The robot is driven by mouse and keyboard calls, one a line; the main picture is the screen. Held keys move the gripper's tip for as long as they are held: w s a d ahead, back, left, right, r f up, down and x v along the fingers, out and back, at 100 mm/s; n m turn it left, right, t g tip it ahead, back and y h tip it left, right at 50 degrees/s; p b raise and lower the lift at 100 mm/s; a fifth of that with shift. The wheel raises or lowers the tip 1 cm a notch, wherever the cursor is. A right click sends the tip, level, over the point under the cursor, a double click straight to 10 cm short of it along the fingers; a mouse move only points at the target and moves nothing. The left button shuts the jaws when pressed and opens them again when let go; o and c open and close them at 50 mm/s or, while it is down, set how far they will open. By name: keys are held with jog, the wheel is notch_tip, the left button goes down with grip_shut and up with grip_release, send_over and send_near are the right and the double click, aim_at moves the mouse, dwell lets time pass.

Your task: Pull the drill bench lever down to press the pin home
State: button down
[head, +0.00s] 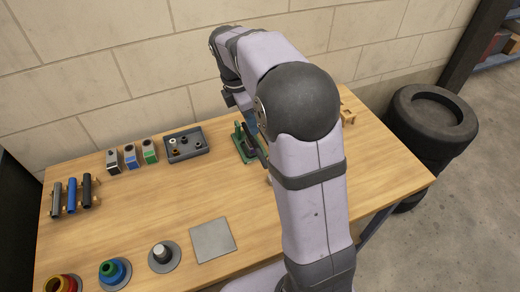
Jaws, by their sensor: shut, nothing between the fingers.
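A green bench tool (239,138), which looks like the drill bench press, stands on the wooden table near the back, just left of my arm. A dark bar (257,152) slants down to the right beside it; it may be the lever, but I cannot tell for sure. My upper arm and elbow cover the area right of the tool. My wrist hangs behind the elbow, close above the tool. My gripper's fingers are hidden behind my arm, so I cannot see whether they touch the lever. The pin cannot be made out.
A dark tray (186,153) with small parts and several small blocks (130,157) stand left of the tool. Tubes (72,195) lie on a rack at far left. Ringed stands and a grey plate (212,241) line the front. Stacked tyres (432,125) stand off the table's right end.

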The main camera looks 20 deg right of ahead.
aim_at(263, 160)
jog(key=f+p, duration=0.1)
jog(key=f, duration=0.3)
jog(key=d+f+p, duration=0.1)
jog(key=f, duration=0.3)
jog(key=d+f+p, duration=0.1)
jog(key=f, duration=0.3)
jog(key=shift+d+f, duration=0.1)
jog(key=shift+d, duration=0.1)
jog(key=shift+s+f, duration=0.15)
jog(key=shift+f, duration=0.45)
jog(key=shift+s+f, duration=0.25)
jog(key=shift+s, duration=0.1)
jog(key=shift+w+r+p, duration=0.2)
jog(key=shift+r+p, duration=0.5)
jog(key=shift+r, duration=0.1)
notch_tip(263, 160, up, 13)
jog(key=a, duration=0.2)
jog(key=shift+w+a+r, duration=0.15)
jog(key=shift+a+r, duration=0.05)
jog(key=shift+a, duration=0.2)
